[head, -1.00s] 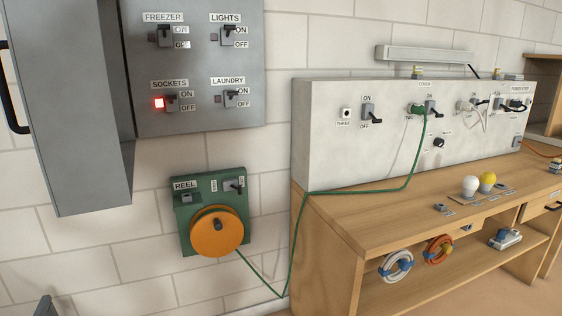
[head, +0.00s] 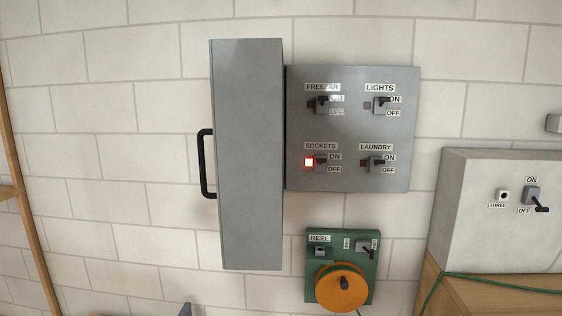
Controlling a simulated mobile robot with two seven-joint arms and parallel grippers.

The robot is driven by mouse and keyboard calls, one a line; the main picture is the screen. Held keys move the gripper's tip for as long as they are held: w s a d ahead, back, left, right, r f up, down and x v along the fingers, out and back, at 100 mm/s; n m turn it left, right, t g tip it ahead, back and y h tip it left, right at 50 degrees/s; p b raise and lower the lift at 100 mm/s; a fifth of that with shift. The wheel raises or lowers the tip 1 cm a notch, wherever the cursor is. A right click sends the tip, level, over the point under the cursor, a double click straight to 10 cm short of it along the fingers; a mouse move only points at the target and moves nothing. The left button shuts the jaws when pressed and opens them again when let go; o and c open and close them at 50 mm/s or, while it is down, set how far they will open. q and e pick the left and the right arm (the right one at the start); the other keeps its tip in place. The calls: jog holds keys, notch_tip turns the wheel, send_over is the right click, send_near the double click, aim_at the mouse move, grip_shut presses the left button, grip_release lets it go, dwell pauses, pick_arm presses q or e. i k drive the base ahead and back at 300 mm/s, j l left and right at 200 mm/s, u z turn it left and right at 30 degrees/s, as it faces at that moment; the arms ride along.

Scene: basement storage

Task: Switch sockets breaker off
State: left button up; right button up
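The sockets breaker (head: 320,162) is a small grey switch with a dark lever, in the lower left of the grey breaker panel (head: 350,128). A red lamp (head: 309,162) glows at its left. Its lever appears to sit toward the ON label (head: 335,156), with the OFF label (head: 334,169) below; the lever is small and hard to read. The panel's tall grey door (head: 247,155) stands swung open to the left, with a black handle (head: 207,163). Neither gripper can be made out in the head view.
Freezer (head: 322,105), lights (head: 381,105) and laundry (head: 376,165) breakers share the panel. A green reel box (head: 367,291) with an orange reel (head: 341,289) hangs below. A pale switch box (head: 475,230) stands at right. A grey piece (head: 185,310) shows at the bottom edge.

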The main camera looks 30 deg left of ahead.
aim_at(320, 160)
jog(key=j+u, duration=0.2)
jog(key=j, duration=1.85)
jog(key=i+l+u, duration=0.15)
jog(key=l, duration=0.35)
jog(key=i+l+u, duration=0.1)
jog(key=l, duration=0.45)
jog(key=i+l+u, duration=0.15)
jog(key=l, duration=0.4)
jog(key=i+l+u, duration=0.1)
jog(key=l, duration=0.5)
jog(key=i+j, duration=0.1)
jog(key=u, duration=0.05)
